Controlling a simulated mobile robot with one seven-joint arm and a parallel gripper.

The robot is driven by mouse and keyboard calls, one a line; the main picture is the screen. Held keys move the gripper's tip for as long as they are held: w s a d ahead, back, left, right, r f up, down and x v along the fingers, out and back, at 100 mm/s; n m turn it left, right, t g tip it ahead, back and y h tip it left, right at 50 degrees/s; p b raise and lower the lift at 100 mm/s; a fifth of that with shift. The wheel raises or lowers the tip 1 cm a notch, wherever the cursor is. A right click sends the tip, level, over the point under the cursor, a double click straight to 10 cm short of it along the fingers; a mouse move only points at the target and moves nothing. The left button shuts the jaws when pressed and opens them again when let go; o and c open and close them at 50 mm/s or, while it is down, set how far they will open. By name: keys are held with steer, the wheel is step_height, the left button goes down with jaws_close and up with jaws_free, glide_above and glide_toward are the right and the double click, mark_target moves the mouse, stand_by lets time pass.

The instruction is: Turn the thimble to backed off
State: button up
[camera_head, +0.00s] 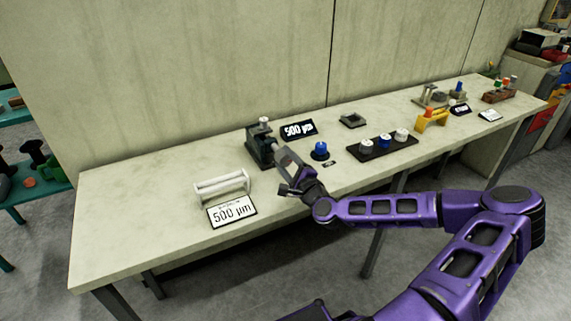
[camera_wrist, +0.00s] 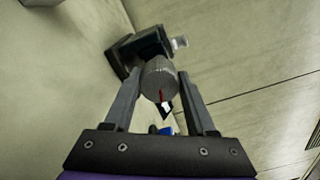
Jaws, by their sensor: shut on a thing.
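The thimble (camera_wrist: 159,78) is a grey cylinder with a red mark on its end face, seen in the wrist view. It sits on the front of a dark gauge body (camera_wrist: 150,45), which also stands on the bench in the head view (camera_head: 259,148). My gripper (camera_wrist: 160,90) is shut on the thimble, one finger on each side. In the head view my gripper (camera_head: 288,165) reaches the gauge from the right and hides the thimble. A black display (camera_head: 298,130) reading 500 µm stands behind the gauge.
A white roller stand (camera_head: 221,188) and a 500 µm card (camera_head: 232,211) lie left of my gripper. A blue knobbed piece (camera_head: 320,151) stands close on the right, before a dark tray (camera_head: 398,149) of spools. The bench's left end (camera_head: 120,230) is clear.

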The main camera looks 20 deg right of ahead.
steer(key=n+b, duration=0.1)
steer(key=n, duration=0.3)
steer(key=shift+f+n, duration=0.1)
steer(key=shift+n, duration=0.3)
steer(key=n+b, duration=0.1)
steer(key=n, duration=0.3)
steer(key=shift+n+b, duration=0.3)
steer(key=n+b, duration=0.1)
steer(key=n, duration=0.3)
steer(key=shift+n+b, duration=0.3)
steer(key=shift+b, duration=0.05)
steer(key=shift+n, duration=2)
steer(key=o, duration=1.4)
